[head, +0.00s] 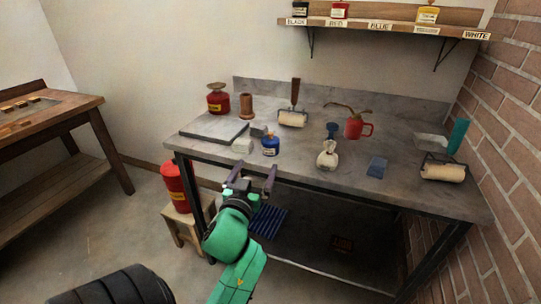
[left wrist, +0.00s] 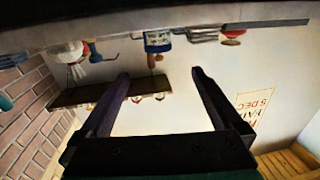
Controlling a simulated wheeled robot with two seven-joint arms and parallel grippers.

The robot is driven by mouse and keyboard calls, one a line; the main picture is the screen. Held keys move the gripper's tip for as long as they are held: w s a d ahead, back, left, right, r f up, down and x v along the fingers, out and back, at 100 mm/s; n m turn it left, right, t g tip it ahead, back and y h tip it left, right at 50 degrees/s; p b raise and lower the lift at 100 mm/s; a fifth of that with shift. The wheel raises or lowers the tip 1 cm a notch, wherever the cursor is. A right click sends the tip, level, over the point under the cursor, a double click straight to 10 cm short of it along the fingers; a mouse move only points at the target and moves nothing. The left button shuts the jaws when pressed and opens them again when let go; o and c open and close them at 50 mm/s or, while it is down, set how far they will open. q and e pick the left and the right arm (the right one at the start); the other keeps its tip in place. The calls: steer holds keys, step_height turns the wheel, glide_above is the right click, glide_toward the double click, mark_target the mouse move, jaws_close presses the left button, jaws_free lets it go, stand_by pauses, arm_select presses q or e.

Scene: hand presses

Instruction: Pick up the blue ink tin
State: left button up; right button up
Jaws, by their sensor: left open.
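The blue ink tin (head: 271,147) stands upright on the grey workbench (head: 400,198), near its front edge. It has a pale label and also shows, upside down, at the top of the left wrist view (left wrist: 157,40). My left gripper (head: 252,172) is open and empty, in front of the bench edge and short of the tin. In the left wrist view its two dark fingers (left wrist: 160,76) are spread apart, with the tin beyond their tips. My right gripper is in neither view.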

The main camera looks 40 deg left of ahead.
mark_target(269, 146)
arm_select(q)
steer(key=x, duration=0.9)
steer(key=p+x, duration=0.1)
steer(key=x, duration=0.3)
steer(key=shift+w+d+f, duration=0.15)
steer(key=shift+w+f, duration=0.1)
steer(key=shift+f, duration=0.1)
steer(key=shift+s+r, duration=0.1)
steer(key=c, duration=0.3)
jaws_close()
